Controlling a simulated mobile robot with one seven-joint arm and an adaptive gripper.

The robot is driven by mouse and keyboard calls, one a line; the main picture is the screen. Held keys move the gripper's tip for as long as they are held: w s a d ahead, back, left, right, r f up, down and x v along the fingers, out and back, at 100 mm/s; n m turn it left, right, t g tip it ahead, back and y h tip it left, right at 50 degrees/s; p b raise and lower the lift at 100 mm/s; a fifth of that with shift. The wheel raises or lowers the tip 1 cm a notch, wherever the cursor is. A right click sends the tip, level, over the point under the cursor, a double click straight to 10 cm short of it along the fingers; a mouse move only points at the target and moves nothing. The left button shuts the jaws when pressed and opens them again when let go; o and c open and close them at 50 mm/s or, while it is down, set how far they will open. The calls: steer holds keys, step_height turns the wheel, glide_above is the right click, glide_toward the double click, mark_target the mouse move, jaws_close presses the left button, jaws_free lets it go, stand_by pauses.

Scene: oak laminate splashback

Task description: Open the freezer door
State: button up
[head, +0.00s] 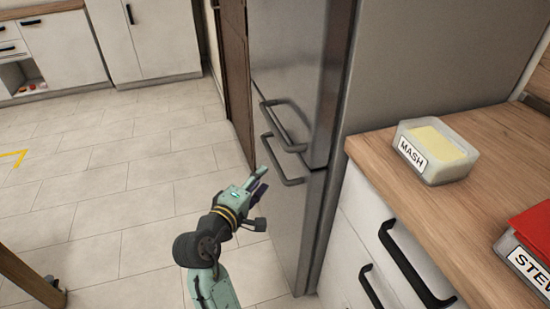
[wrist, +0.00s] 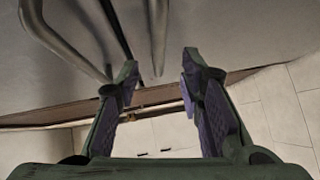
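A tall grey metal fridge-freezer stands in the middle of the head view, with an upper door (head: 290,52) and a lower door (head: 297,225). Each has a bar handle near their seam: an upper handle (head: 290,135) and a lower handle (head: 284,166). No label shows which door is the freezer. My gripper (head: 262,178) is just left of the lower handle in the head view. In the wrist view my gripper (wrist: 160,70) is open and empty. One bar (wrist: 158,35) shows ahead between the fingertips, another bar (wrist: 62,42) to the left. Contact is not clear.
A wooden counter (head: 492,130) with white, black-handled drawers (head: 350,238) stands right of the appliance. It bears a tub marked MASH (head: 437,150) and a red-topped container (head: 530,245). The tiled floor (head: 120,160) at left is largely clear. White cabinets (head: 150,40) stand behind.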

mark_target(275, 159)
steer(key=p+x, duration=0.1)
steer(key=x, duration=0.9)
steer(key=shift+w+r+p, duration=0.1)
steer(key=shift+p, duration=0.2)
steer(key=shift+a, duration=0.1)
steer(key=shift+c, duration=0.2)
jaws_close()
